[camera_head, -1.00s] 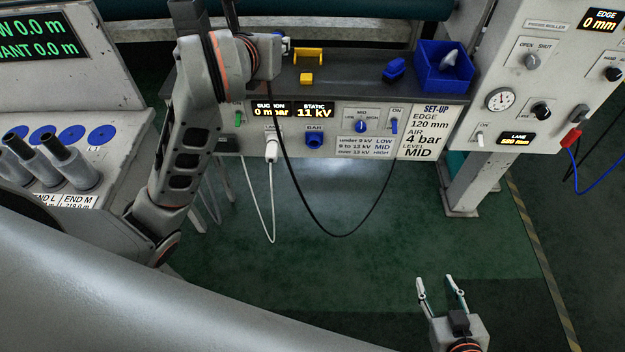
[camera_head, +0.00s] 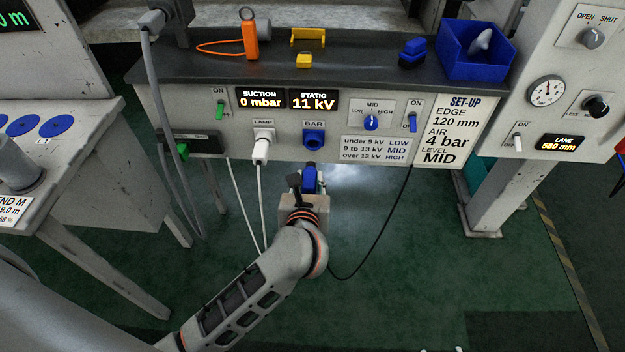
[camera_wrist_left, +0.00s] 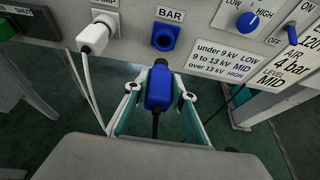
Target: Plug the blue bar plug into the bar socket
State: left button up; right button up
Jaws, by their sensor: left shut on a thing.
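The blue bar plug (camera_head: 310,172) is held in my left gripper (camera_head: 308,183), below and in front of the panel. In the left wrist view the plug (camera_wrist_left: 158,88) sits between the two fingers, nose toward the panel, its black cable trailing back toward the wrist. The blue bar socket (camera_head: 314,139) is on the panel under the BAR label; it also shows in the left wrist view (camera_wrist_left: 165,37), open and empty. The plug is apart from the socket, a little below it. Only the tips of my right gripper (camera_head: 441,350) show at the bottom edge, spread apart.
The white lamp plug (camera_head: 262,148) is in its socket left of the bar socket, its white cable hanging down. The level knob (camera_head: 371,123) and a blue switch (camera_head: 412,122) are to the right. A blue bin (camera_head: 474,55) and small items stand on the shelf above.

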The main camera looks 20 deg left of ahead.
aim_at(311, 163)
dwell(0.4)
pick_arm(q)
jog(key=shift+w+a, duration=0.25)
jog(key=shift+w, duration=0.6)
jog(key=shift+w+a, duration=0.25)
jog(key=shift+w, duration=0.6)
jog(key=shift+w+a+b, duration=0.25)
jog(key=shift+w+b, duration=0.15)
jog(key=shift+w, duration=0.55)
jog(key=shift+w, duration=0.15)
jog(key=shift+w+a, duration=0.2)
jog(key=shift+w, duration=0.45)
jog(key=shift+w+a, duration=0.2)
jog(key=shift+w, duration=0.45)
jog(key=shift+w+a, duration=0.1)
jog(key=shift+w, duration=0.05)
